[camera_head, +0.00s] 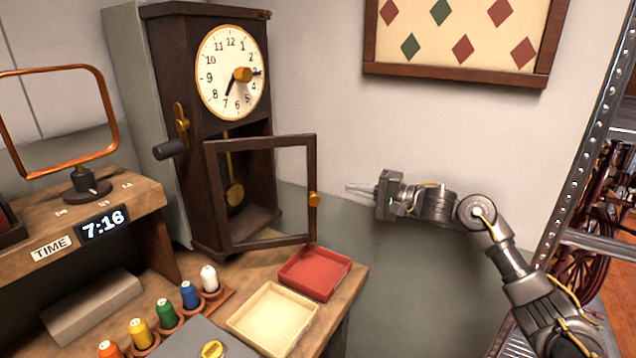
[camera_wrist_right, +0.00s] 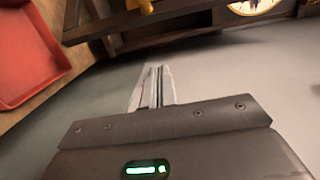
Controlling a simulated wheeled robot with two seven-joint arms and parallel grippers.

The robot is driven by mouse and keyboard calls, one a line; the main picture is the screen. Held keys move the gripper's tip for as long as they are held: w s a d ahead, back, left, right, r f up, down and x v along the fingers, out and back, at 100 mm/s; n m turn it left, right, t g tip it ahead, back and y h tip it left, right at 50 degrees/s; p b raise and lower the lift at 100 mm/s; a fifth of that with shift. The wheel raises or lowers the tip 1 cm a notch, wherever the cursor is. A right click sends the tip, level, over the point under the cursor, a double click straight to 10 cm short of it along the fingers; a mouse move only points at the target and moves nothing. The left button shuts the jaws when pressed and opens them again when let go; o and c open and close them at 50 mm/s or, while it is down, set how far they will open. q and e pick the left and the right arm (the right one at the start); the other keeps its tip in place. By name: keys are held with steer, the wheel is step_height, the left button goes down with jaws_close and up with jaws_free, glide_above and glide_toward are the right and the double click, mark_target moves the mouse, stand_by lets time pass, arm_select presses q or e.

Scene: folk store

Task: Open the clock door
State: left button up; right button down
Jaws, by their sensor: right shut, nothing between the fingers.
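The wall-side clock (camera_head: 165,115) is a tall dark wooden case with a white round dial and a brass pendulum behind the lower opening. Its framed door (camera_head: 265,143) stands swung open, hinged on the left, with an orange-brass knob (camera_head: 314,199) on its free right edge. My right gripper (camera_head: 362,189) is shut and empty, to the right of the knob and apart from it. In the right wrist view its closed fingers (camera_wrist_right: 155,90) point toward the dark door frame (camera_wrist_right: 150,22), with a gap between. My left gripper is not in view.
A red tray (camera_head: 341,283) and a cream tray (camera_head: 310,322) lie on the table below the door. Several thread spools stand at the front left. A metal shelf (camera_head: 575,185) stands at the right. The space around my right gripper is free.

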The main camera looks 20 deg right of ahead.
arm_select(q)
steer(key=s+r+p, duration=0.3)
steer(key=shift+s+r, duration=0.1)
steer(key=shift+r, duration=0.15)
arm_select(e)
steer(key=w+a, duration=0.2)
steer(key=a, duration=0.5)
steer(key=shift+w+a, duration=0.3)
steer(key=shift+a, duration=0.05)
arm_select(q)
steer(key=shift+p, duration=0.3)
arm_select(e)
steer(key=shift+r, duration=0.1)
